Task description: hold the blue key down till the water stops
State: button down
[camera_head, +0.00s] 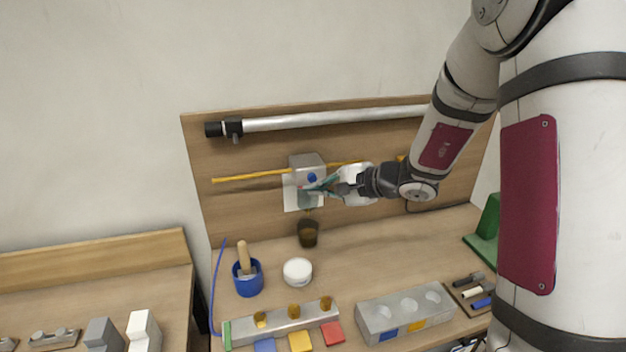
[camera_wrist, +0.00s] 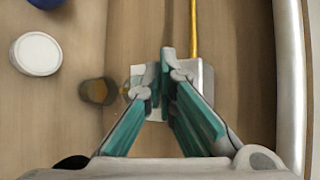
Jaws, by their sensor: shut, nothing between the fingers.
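A grey box (camera_head: 306,161) is mounted on the wooden backboard, with a round blue key (camera_head: 312,178) on its front. My gripper (camera_head: 308,189) is shut and empty, its teal fingertips close to the box front, just below the blue key. I cannot tell whether they touch the key. In the wrist view my gripper (camera_wrist: 167,72) overlaps the grey box (camera_wrist: 204,88), and the key is hidden. A dark cup (camera_head: 307,236) stands under the box; it also shows in the wrist view (camera_wrist: 97,91). I cannot clearly make out a water stream.
A yellow pipe (camera_head: 245,177) runs along the backboard, with a thick grey tube (camera_head: 330,119) above. A white round tub (camera_head: 297,271) and a blue pot with a wooden handle (camera_head: 248,281) stand on the bench. A grey block with hollows (camera_head: 405,315) lies in front.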

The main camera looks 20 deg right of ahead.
jog(key=s, duration=0.4)
jog(key=shift+s+p, duration=0.1)
jog(key=shift+p, duration=0.25)
jog(key=s+a+r+n+g, duration=0.3)
jog(key=s+a+r+n, duration=0.15)
jog(key=s, duration=0.35)
jog(key=s+a+r+n+g, duration=0.3)
jog(key=s+a+r+n, duration=0.15)
jog(key=s, duration=0.25)
jog(key=s+d+r+n+h, duration=0.1)
jog(key=s+d+n+h, duration=0.1)
jog(key=s+d+h, duration=0.2)
jog(key=s+d+r+n+t+h, duration=0.1)
jog(key=s+d+h, duration=0.3)
jog(key=s, duration=0.6)
jog(key=shift+d+r+n+t, duration=0.3)
jog(key=shift+d+r+n, duration=0.35)
jog(key=shift+r+n, duration=0.2)
